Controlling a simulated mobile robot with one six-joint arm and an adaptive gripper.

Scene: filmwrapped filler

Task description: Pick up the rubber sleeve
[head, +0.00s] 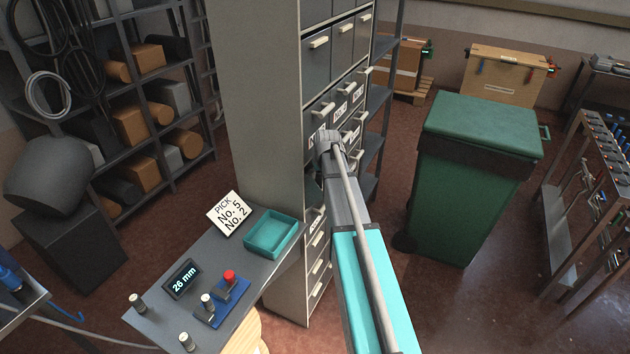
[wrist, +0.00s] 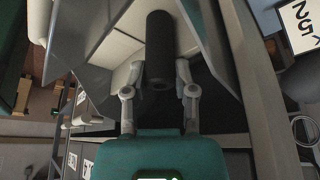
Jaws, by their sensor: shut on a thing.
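The rubber sleeve (wrist: 159,35) is a black cylinder in the wrist view, running lengthwise away from me. My gripper (wrist: 160,70) is shut on the near part of it, one finger on each side. Pale surfaces and grey panels (wrist: 207,30) surround them, like an open drawer of the grey cabinet. I cannot tell whether the sleeve touches the surface beneath it. In the head view my arm reaches to the cabinet (head: 255,130), and the gripper and sleeve are hidden behind it.
A grey table (head: 178,262) at the lower left holds a teal tray (head: 271,252), a card (head: 229,213) reading "PICK No. 5 No. 2", a display (head: 182,279) showing 26 mm and small samples. A green bin (head: 450,190) stands right of the cabinet. Open floor lies right of my arm.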

